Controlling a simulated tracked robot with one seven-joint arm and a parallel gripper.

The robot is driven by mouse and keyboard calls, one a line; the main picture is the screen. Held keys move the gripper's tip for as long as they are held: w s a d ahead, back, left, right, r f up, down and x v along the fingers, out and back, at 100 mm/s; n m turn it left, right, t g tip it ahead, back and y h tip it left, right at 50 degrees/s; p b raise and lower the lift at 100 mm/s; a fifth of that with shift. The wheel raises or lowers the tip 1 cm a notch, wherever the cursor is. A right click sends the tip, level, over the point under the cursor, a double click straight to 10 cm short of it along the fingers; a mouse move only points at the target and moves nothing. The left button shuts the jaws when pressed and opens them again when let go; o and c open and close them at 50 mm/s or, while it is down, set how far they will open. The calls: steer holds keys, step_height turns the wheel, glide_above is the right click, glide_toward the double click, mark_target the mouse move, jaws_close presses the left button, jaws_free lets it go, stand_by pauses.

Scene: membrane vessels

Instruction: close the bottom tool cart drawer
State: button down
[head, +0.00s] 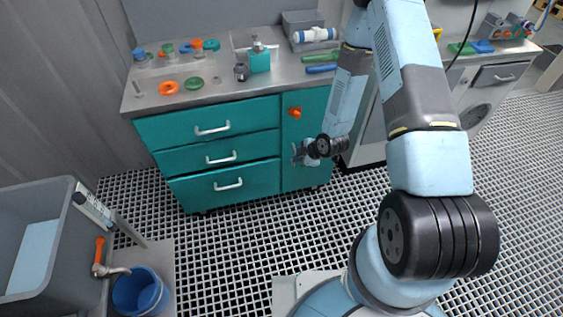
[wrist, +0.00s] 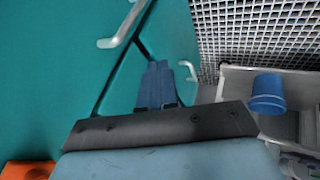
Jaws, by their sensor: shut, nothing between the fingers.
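The teal tool cart (head: 305,112) stands against the wall in the head view, with a column of drawers on its left and a door on its right. The bottom drawer (head: 200,190) has a white bar handle (head: 228,185). My gripper (head: 301,153) is shut and empty in front of the door, to the right of the drawers. In the wrist view its blue fingers (wrist: 159,75) are together, close to the teal fronts, with a handle (wrist: 188,70) beyond the tips.
The middle drawer (head: 190,158) and top drawer (head: 175,128) look closed. A grey sink (head: 60,215) and blue bucket (head: 140,292) stand at the lower left. Small items, including a teal bottle (head: 259,58), stand on the cart's top. The grated floor (head: 225,240) before the drawers is clear.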

steer(key=shift+w+a+r+x, duration=0.15)
steer(key=shift+w+x, duration=0.1)
steer(key=shift+x, duration=2)
steer(key=shift+w+r+x, duration=0.15)
steer(key=shift+w+x, duration=0.05)
steer(key=shift+x, duration=2)
steer(key=shift+w+a+r+x, duration=0.15)
steer(key=shift+w+x, duration=0.1)
steer(key=shift+x, duration=2)
steer(key=shift+w+a+r, duration=0.1)
steer(key=shift+w+a, duration=0.1)
steer(key=shift+w, duration=1.1)
